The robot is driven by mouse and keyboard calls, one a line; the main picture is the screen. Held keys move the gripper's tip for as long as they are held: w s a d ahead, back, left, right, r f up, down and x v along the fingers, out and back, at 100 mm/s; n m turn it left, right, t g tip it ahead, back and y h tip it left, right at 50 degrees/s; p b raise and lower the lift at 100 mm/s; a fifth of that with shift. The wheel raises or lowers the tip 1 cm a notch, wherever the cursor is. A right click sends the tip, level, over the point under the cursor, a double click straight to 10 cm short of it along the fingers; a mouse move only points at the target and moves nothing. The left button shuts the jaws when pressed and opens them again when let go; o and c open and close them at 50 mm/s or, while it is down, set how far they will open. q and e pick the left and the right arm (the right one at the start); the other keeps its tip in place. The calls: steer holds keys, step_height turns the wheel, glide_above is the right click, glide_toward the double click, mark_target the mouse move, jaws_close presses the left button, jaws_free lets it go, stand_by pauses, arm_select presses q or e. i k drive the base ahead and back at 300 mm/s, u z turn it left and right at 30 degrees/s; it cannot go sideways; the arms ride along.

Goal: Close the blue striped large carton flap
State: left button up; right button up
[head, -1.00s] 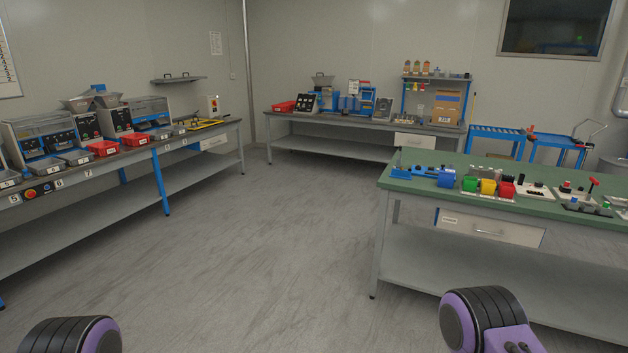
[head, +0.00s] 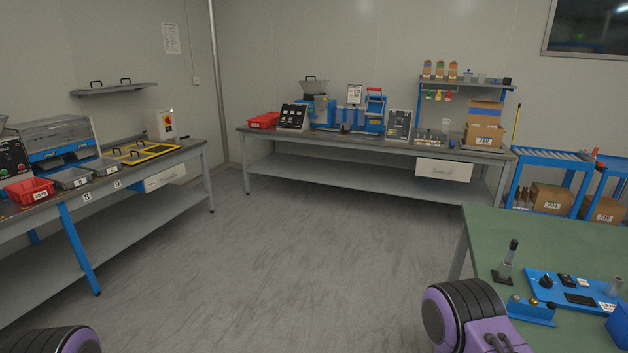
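A brown carton (head: 482,134) with a white label stands on the right end of the grey bench along the back wall. A brown panel with a blue band (head: 487,106) rises above its body, and it looks like a raised flap. The carton is small and far off, so the exact state of its flaps is hard to tell. Neither of my grippers is in view. Only purple and black parts of my arms show at the bottom edge, far from the carton.
The back bench (head: 350,146) also holds a red bin (head: 263,120) and several devices. A blue shelf rack (head: 465,82) stands behind the carton. A green table (head: 580,235) is close on the right, with blue carts (head: 558,160) beyond it. Clear floor (head: 300,260) leads to the bench.

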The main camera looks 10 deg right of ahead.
mark_target(484, 111)
steer(key=z, duration=0.25)
steer(key=i, duration=2.8)
steer(key=z, duration=0.95)
steer(key=i, duration=2.2)
steer(key=z, duration=0.7)
steer(key=i, duration=0.3)
steer(key=z, duration=0.1)
